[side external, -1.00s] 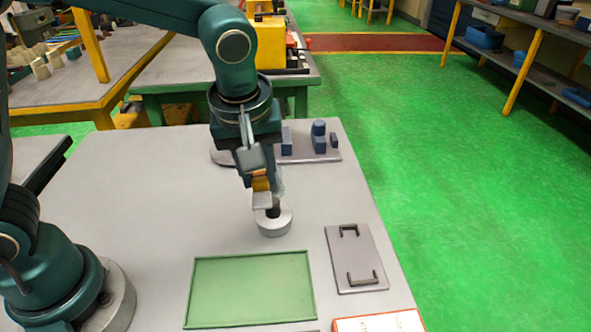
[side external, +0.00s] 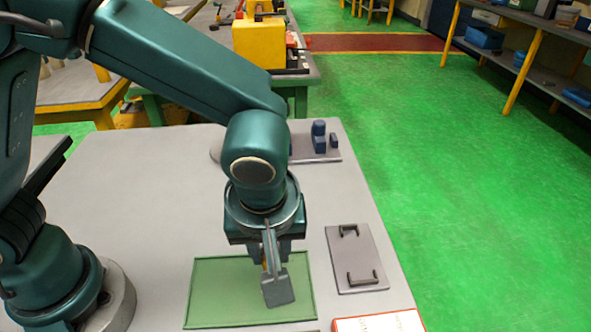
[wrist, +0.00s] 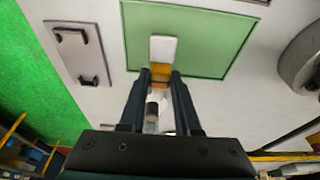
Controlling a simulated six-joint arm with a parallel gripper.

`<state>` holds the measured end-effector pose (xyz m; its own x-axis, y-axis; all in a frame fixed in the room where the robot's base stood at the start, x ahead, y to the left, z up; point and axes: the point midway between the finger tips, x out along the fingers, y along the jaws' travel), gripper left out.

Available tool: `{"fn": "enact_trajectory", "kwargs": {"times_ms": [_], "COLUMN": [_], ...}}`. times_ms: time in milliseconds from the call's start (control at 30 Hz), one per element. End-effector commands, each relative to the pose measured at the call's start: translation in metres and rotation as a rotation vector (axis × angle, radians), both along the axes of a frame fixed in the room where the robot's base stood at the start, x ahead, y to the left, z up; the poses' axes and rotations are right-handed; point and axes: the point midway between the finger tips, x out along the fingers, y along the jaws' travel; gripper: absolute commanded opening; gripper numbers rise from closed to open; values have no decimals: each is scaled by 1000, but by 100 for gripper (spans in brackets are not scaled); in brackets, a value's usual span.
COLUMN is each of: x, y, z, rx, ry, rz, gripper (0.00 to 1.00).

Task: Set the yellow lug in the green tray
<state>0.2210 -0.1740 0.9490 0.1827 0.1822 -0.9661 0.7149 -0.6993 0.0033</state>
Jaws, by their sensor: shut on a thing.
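The green tray (side external: 218,292) lies flat on the grey table, and it also shows in the wrist view (wrist: 213,40). My gripper (wrist: 161,76) is shut on the yellow lug (wrist: 160,70), which has a pale flat tab pointing away from the fingers. In the wrist view the lug overlaps the tray's near edge and inner area. In the side view my gripper (side external: 268,268) is over the right part of the tray. I cannot tell whether the lug touches the tray.
A grey plate with two dark handles (side external: 356,260) lies right of the tray. A red-edged white item (side external: 380,323) sits at the front edge. A blue-block fixture (side external: 320,140) stands at the back. A round grey piece (wrist: 303,58) shows in the wrist view.

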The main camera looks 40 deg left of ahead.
Motion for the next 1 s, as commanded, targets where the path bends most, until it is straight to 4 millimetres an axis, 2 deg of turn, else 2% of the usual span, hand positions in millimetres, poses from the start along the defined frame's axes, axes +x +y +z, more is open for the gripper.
{"fn": "enact_trajectory", "kwargs": {"times_ms": [167,433,867,900,933,967,1000], "x": [-2,-2,-2,-2,-2,-2,-2], "y": [-10,-9,-9,-9,-9,-9,-9], "z": [-9,-44,-49,-49,-49,-49,-49], "rx": [1,2,-1,-2,-2,-2,-2], "ry": [1,2,1,0,0,0,0], "rz": [-2,0,0,1,1,1,1], "gripper": [0,0,0,43,54,61,61]}}
